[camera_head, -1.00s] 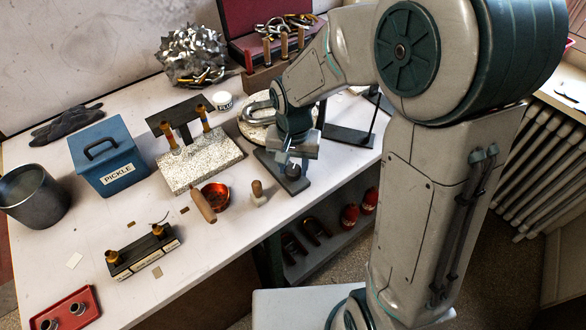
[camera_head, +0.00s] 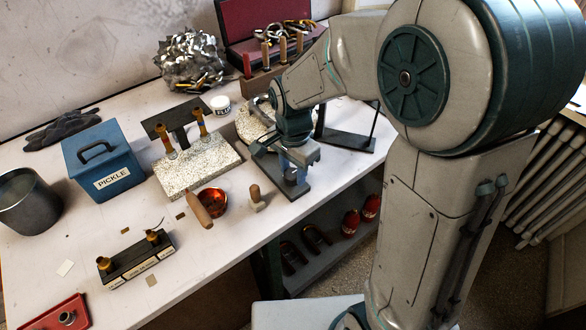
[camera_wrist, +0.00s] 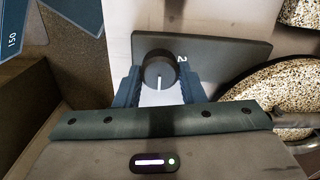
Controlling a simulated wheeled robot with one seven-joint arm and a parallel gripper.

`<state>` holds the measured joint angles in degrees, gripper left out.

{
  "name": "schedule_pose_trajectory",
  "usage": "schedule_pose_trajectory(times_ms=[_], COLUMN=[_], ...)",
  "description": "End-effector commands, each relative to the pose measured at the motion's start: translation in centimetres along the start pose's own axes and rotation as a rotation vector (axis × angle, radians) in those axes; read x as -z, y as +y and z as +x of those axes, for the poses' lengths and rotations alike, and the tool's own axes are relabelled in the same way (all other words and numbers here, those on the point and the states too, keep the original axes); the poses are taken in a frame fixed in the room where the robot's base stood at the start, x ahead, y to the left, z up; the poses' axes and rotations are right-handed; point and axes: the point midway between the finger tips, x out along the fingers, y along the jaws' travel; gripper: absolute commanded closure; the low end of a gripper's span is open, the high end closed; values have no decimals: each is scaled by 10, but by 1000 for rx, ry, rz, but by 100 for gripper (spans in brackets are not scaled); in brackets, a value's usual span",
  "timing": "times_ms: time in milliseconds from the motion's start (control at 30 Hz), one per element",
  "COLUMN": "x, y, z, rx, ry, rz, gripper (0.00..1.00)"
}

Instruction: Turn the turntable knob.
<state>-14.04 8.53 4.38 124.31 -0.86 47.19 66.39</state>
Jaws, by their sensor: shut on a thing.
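The black round knob (camera_wrist: 160,68) stands on a dark grey plate (camera_wrist: 225,52) in the wrist view. A white line on the knob points toward my gripper's palm, and a "2" is marked on the plate to its right. My gripper (camera_wrist: 159,84) is shut on the knob, with one blue-grey finger on each side. In the head view my gripper (camera_head: 297,170) is low over the dark plate (camera_head: 288,191) at the bench's front edge, and it hides the knob. The speckled turntable disc (camera_head: 247,124) lies behind my wrist, partly covered by it.
A speckled block (camera_head: 185,176) with two upright wooden-handled pieces stands to the left. A copper bowl (camera_head: 213,202) and a small wooden-handled tool (camera_head: 256,198) are near the front edge. A black stand (camera_head: 345,138) is close on the right. A blue PICKLE box (camera_head: 103,168) stands further left.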

Motion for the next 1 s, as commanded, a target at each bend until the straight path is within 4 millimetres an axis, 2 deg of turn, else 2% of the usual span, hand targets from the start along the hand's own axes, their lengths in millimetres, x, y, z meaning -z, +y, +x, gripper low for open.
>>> schedule_pose_trajectory(times_ms=[433, 467, 500, 533, 833, 1000], x=[0, 0, 0, 0, 0, 0], y=[0, 0, 0, 0, 0, -1], z=[-1, -1, -1, -1, -2, -22], rx=[2, 2, 2, 2, 1, 5], ry=[1, 1, 1, 1, 1, 3], rz=[9, 9, 9, 8, 7, 7], gripper=[87, 56, 45, 42, 42, 42])
